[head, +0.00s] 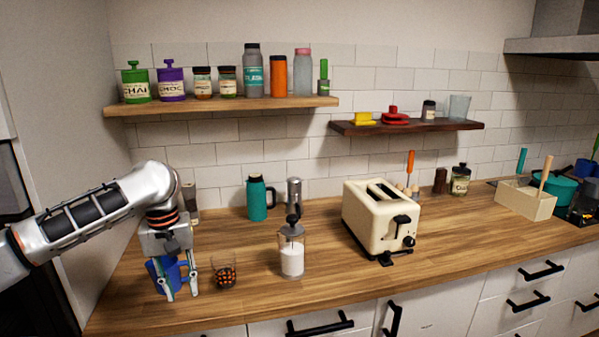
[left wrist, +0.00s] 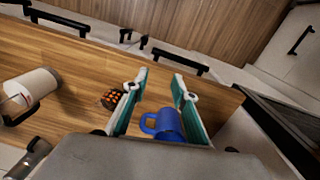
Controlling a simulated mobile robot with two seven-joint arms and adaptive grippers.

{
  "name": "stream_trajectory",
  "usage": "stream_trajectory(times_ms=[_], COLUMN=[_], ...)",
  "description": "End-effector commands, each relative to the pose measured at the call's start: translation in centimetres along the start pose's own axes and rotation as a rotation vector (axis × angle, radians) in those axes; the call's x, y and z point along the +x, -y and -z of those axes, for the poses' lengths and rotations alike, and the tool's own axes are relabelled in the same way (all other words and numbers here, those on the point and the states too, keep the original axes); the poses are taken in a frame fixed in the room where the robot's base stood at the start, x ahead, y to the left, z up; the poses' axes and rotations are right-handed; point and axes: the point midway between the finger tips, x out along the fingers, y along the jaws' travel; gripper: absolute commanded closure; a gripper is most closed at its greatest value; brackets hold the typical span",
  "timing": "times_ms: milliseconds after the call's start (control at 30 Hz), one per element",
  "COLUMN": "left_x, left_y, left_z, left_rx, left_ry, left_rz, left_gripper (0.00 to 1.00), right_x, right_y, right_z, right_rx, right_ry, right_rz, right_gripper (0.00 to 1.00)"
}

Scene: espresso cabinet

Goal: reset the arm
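My left gripper (head: 182,294) points down over the left part of the wooden counter, its two fingers spread apart. The blue mug (head: 171,273) stands upright just behind the fingers in the head view and is partly covered by them. In the left wrist view the mug (left wrist: 167,123) shows between the open fingers (left wrist: 160,75), with its handle toward the left finger. I cannot tell whether a finger touches it. No grip on the mug shows. My right gripper is in neither view.
A small glass with dark and orange contents (head: 224,273) stands close right of the gripper. A wooden shelf (head: 225,106) hangs above the arm.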

Motion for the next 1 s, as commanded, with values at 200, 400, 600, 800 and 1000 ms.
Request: stream_trajectory(times_ms=[200,400,600,800,1000], left_x=[7.0,14.4,20.4,24.9,28.4], left_y=[-4.2,-9.0,-13.1,-15.1,-14.6], left_z=[-2.6,-6.3,-10.3,-13.7,-16.3], left_rx=[0.118,0.247,0.347,0.402,0.427], left_ry=[0.01,-0.013,-0.086,-0.209,-0.375], left_rz=[-0.096,-0.246,-0.411,-0.546,-0.613], left_gripper=[0.73,0.73,0.73,0.73,0.73], right_x=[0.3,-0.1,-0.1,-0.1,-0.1], right_y=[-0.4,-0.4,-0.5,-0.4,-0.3], right_z=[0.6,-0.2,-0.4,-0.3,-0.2], right_rx=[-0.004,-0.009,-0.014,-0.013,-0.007], right_ry=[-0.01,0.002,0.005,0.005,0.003], right_rz=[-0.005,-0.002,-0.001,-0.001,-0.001], right_gripper=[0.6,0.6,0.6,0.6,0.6])
